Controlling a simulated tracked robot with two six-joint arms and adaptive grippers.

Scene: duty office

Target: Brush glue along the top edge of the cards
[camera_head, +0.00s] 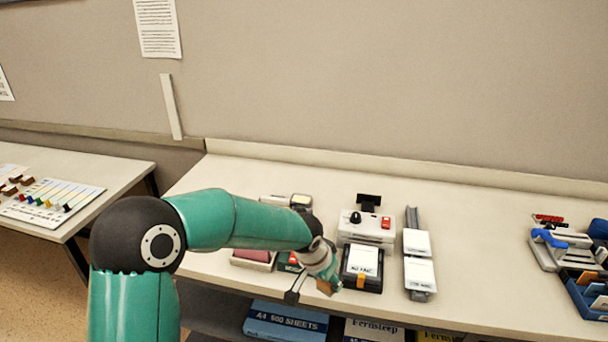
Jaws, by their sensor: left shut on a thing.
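My left gripper (318,264) reaches in from the left over the front of the long table. It is shut on a small brown-tipped thing (326,287), mostly hidden by the gripper; I cannot tell whether it is a brush. A white card (363,259) with black lettering lies on a black block just right of the gripper, with an orange piece at its front. Two more white cards (419,272) lie one behind the other on a narrow grey rail further right. I cannot make out any glue. My right gripper is not in view.
A grey device (367,228) with a black knob and red button stands behind the black block. A blue tray (590,297) stands far right. Paper packs (286,322) sit below the table. The table between rail and tray is clear.

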